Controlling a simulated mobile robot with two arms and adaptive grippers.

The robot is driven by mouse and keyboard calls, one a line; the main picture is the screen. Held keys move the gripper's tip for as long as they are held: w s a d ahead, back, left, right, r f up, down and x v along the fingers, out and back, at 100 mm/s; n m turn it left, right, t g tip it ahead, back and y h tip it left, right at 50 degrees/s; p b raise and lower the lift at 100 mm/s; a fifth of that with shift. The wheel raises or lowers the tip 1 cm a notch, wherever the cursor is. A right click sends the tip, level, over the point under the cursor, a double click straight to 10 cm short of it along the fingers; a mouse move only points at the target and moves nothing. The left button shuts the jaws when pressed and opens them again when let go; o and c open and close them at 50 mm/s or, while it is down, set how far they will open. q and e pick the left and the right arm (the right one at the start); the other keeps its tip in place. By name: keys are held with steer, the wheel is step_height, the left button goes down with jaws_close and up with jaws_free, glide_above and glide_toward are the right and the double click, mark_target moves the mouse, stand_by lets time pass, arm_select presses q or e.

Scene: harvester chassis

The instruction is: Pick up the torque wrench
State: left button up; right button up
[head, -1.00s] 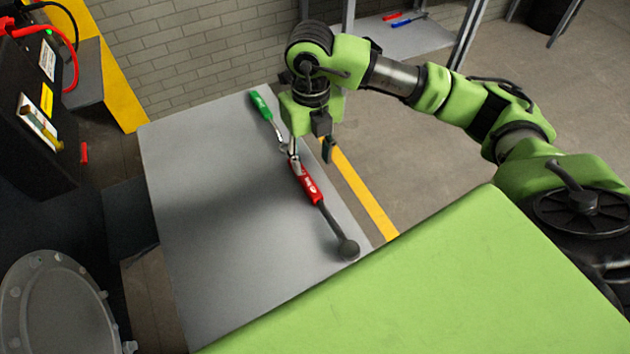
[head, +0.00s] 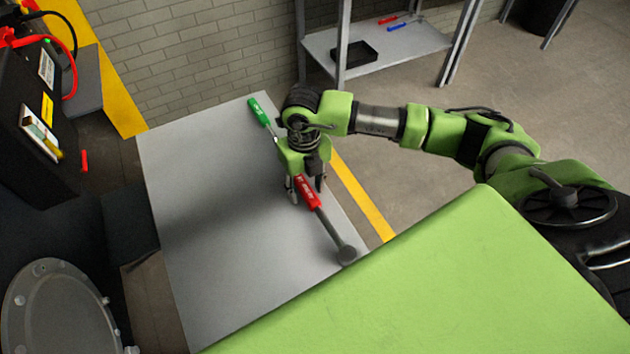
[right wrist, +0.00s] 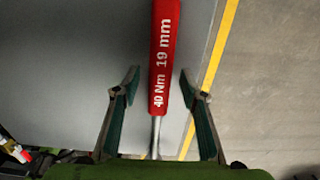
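The torque wrench has a red handle (head: 307,192) and a dark grey shaft with a round head (head: 347,253). It lies on the grey table (head: 220,240), head toward the table's near edge. In the right wrist view its red handle (right wrist: 163,60) reads "40 Nm 19 mm". My right gripper (head: 307,189) is low over the handle's far end. In the right wrist view the right gripper (right wrist: 160,77) is open, one finger on each side of the handle with gaps showing. I cannot tell whether the fingertips touch the table. My left gripper is not in view.
A green-handled tool (head: 259,112) lies at the table's far end, its shaft partly hidden behind my right arm. A metal shelf (head: 420,42) with a black tray (head: 355,52) stands behind. Dark equipment (head: 40,110) stands at left. The table's left part is clear.

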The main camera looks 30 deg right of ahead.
jaws_close()
steer(key=shift+r, duration=0.1)
